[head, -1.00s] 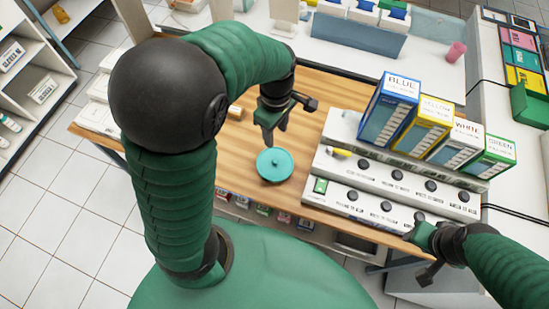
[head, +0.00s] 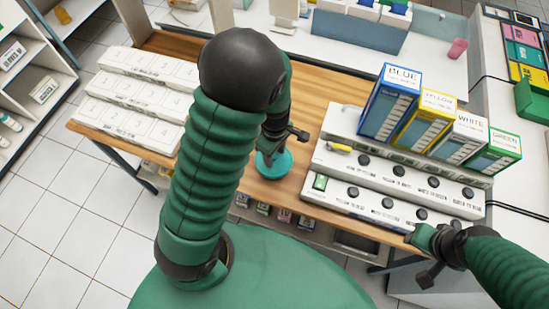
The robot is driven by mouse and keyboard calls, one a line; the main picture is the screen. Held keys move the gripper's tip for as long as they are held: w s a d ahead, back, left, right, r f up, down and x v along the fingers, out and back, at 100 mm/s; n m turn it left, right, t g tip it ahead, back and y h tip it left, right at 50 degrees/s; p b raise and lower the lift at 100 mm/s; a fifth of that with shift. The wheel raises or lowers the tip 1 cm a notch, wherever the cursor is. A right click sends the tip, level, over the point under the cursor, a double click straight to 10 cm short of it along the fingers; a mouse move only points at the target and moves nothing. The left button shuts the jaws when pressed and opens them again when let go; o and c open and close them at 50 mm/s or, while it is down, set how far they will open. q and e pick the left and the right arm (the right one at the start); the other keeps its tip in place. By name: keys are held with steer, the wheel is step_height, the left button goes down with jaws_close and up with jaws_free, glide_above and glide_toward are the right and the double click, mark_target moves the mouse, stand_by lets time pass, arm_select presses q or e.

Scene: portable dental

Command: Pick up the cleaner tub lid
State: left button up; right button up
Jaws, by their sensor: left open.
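The cleaner tub lid (head: 283,167) is a round teal disc on the wooden table, left of the white labelled panel. My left gripper (head: 269,157) points down at the lid's upper left part, open, and covers some of it. I cannot tell whether its fingers touch the lid. The rest of the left arm hides part of the table just left of the lid. My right gripper (head: 424,258) is at the table's front right edge, away from the lid; its finger opening is unclear.
A white panel (head: 335,200) with black knobs stands right of the lid. Blue, yellow, white and green boxes (head: 390,105) stand behind it. White numbered trays (head: 135,98) fill the table's left end. Bare wood (head: 305,95) lies behind the lid.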

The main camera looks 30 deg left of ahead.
arm_select(q)
steer(key=shift+d+r, duration=0.1)
steer(key=c, duration=0.5)
steer(key=shift+s+a, duration=0.1)
steer(key=shift+a, duration=0.15)
jaws_close()
steer(key=shift+d, duration=0.1)
